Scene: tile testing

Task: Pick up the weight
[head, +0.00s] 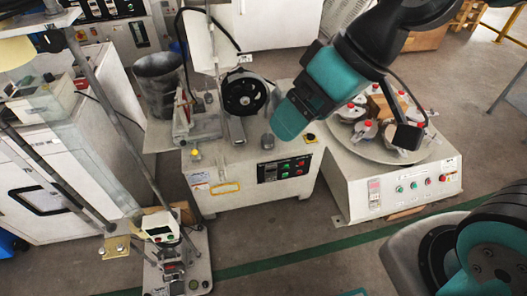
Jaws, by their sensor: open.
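I cannot tell for sure which item is the weight. Several grey metal pieces with red knobs (365,131) sit on a round grey plate at the right and look like weights. A small dark grey block (267,141) stands on the middle machine's top, left of the plate. My teal and black arm reaches in from the top right, over the gap between these machines, and hides part of the plate.
The middle machine (225,165) carries a black wheel (243,92) and a front button panel. The round plate rests on a white cabinet (400,188) with buttons. A dark bucket (160,80) and a thin-post stand (180,255) are at the left. The floor (320,275) in front is clear.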

